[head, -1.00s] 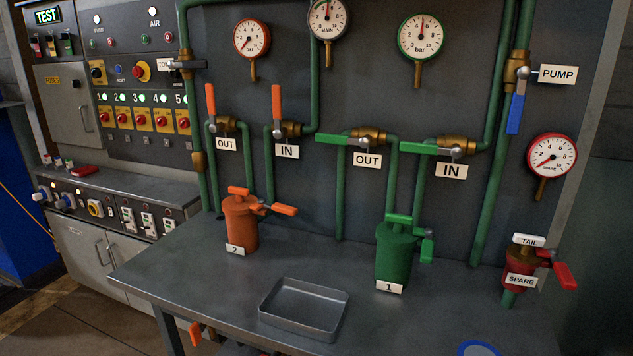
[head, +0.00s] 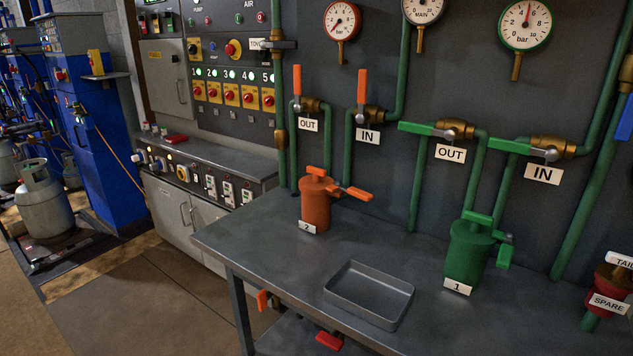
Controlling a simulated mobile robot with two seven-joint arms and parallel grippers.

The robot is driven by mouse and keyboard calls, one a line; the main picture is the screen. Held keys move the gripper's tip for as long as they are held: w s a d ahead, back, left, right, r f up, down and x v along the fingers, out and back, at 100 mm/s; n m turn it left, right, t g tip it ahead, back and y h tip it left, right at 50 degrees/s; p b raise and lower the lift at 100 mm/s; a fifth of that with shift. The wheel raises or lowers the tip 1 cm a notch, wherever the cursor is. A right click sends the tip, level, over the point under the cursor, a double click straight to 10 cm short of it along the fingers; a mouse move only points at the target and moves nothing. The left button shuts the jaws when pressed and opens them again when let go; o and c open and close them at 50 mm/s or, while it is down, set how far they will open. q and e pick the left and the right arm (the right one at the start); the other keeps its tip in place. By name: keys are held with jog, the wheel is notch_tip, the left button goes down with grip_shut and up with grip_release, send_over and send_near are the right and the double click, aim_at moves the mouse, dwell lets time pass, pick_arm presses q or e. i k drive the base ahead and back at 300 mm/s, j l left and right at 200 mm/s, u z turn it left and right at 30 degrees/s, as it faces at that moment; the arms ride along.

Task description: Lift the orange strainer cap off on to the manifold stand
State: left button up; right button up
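The orange strainer (head: 316,207) stands upright on the grey manifold stand (head: 260,236), labelled 2. Its orange cap (head: 318,182) sits on top with a T-shaped handle. An orange lever (head: 352,192) sticks out from its right side. The orange OUT valve handle (head: 297,80) and the orange IN valve handle (head: 362,87) behind it point straight up. Neither of my grippers is in the head view.
A shallow empty metal tray (head: 370,294) lies on the stand in front. A green strainer (head: 467,255) labelled 1 stands to the right, and a red SPARE unit (head: 607,296) further right. The stand's top left of the tray is clear. A control console (head: 205,170) is at left.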

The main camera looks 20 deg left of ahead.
aim_at(316, 182)
jog(key=i+j, duration=0.1)
jog(key=j, duration=0.3)
jog(key=i+j, duration=0.15)
jog(key=j, duration=0.25)
jog(key=i+j, duration=0.1)
jog(key=j, duration=0.3)
jog(key=i+j, duration=0.15)
jog(key=j, duration=0.25)
jog(key=i+j, duration=0.1)
jog(key=j, duration=0.3)
jog(key=i+j, duration=0.1)
jog(key=j, duration=0.3)
jog(key=j+z, duration=0.2)
jog(key=z, duration=0.25)
jog(key=i+j+z, duration=0.1)
jog(key=j+z, duration=0.15)
jog(key=z, duration=0.25)
